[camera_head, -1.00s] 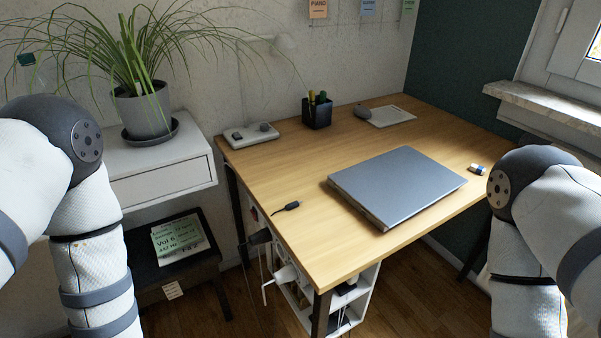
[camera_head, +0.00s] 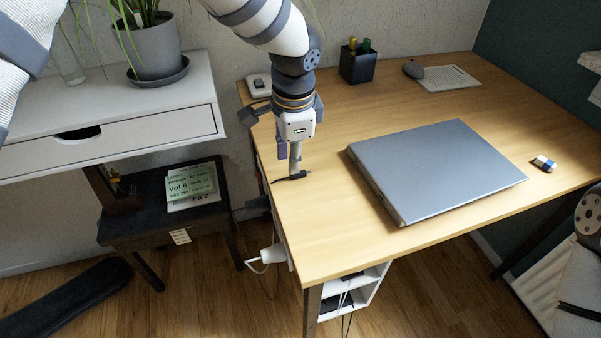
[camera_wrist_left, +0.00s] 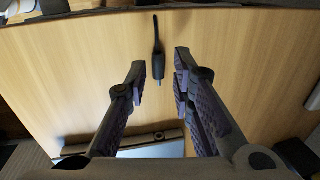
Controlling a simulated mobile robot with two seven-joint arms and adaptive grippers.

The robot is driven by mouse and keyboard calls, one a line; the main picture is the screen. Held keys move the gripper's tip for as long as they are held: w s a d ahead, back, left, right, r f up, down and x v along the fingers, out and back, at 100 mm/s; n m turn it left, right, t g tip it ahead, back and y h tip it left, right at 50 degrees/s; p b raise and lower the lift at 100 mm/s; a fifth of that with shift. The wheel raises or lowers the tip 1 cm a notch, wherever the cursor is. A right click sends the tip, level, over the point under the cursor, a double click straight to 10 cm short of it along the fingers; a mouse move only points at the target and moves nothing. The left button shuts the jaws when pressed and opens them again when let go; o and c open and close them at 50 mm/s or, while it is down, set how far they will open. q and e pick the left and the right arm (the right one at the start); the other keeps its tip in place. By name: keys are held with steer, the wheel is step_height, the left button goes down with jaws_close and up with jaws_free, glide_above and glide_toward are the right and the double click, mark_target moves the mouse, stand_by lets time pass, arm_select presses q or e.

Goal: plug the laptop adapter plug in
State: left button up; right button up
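The small black adapter plug (camera_head: 292,177) lies on the wooden desk near its left edge, with its thin cable running off to the left. In the left wrist view, the plug (camera_wrist_left: 158,62) has a metal tip pointing at the bottom of the picture. My left gripper (camera_head: 290,160) is above the plug, pointing down. In the left wrist view, the gripper's fingers (camera_wrist_left: 160,74) are apart, and the plug shows in the gap without visible contact. The closed grey laptop (camera_head: 435,168) lies on the desk to the right; its edge also shows in the left wrist view (camera_wrist_left: 155,149).
A pen cup (camera_head: 357,64), a mouse (camera_head: 413,69) and a pad (camera_head: 449,78) stand at the back of the desk. A white drawer cabinet (camera_head: 150,131) with a potted plant (camera_head: 158,50) is at left.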

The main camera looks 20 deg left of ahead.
mark_target(292, 176)
arm_select(q)
steer(key=f, duration=0.4)
steer(key=shift+w, duration=0.2)
jaws_close()
steer(key=shift+r, duration=0.1)
